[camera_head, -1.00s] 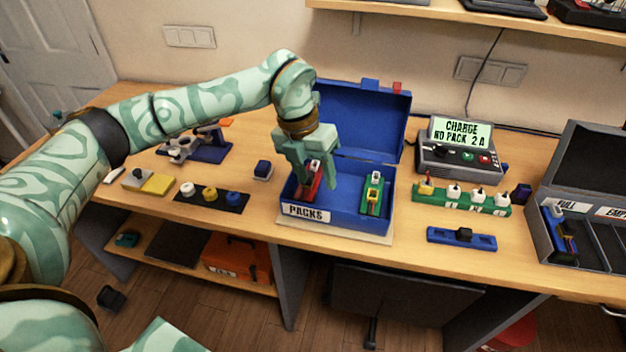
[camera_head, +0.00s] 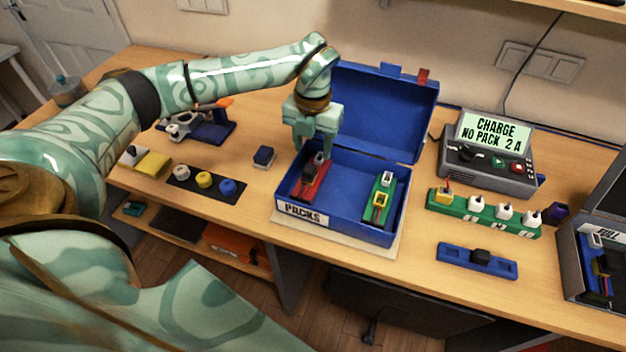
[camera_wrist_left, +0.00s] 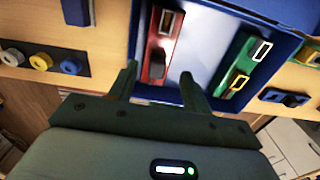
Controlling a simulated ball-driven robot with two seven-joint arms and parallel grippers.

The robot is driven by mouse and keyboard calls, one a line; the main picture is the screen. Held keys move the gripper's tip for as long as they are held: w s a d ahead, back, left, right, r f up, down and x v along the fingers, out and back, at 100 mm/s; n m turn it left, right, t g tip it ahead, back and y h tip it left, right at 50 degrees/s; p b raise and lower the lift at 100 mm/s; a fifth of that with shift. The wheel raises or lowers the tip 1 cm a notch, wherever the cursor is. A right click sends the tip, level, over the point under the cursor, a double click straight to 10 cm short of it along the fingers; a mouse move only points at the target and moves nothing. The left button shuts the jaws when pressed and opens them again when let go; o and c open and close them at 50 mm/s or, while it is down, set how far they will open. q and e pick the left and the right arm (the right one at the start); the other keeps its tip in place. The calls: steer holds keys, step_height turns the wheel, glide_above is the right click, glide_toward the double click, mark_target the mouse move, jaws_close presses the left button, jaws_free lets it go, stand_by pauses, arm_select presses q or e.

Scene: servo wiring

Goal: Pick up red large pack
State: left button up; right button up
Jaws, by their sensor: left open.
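The red large pack (camera_head: 313,180) lies in the left part of the blue box labelled PACKS (camera_head: 345,228). It also shows in the left wrist view (camera_wrist_left: 160,48), with a white connector and a dark patch on it. My left gripper (camera_head: 314,152) is open above the box, over the far end of the red pack, with its fingers pointing down. In the left wrist view the fingertips (camera_wrist_left: 158,72) lie either side of the red pack's near end, and nothing is held. A green pack (camera_head: 381,201) lies in the right part of the box. My right gripper is not in view.
The box's open lid (camera_head: 385,112) stands behind my left gripper. To the right are a charger with a screen (camera_head: 487,155), a green connector strip (camera_head: 483,213) and a blue bar (camera_head: 477,261).

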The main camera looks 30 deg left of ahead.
mark_target(311, 164)
arm_select(q)
steer(key=shift+f, duration=0.95)
step_height(311, 164, down, 5)
steer(key=shift+s+f+b, duration=0.1)
steer(key=shift+s+b, duration=0.05)
steer(key=shift+b, duration=0.4)
jaws_close()
jaws_free()
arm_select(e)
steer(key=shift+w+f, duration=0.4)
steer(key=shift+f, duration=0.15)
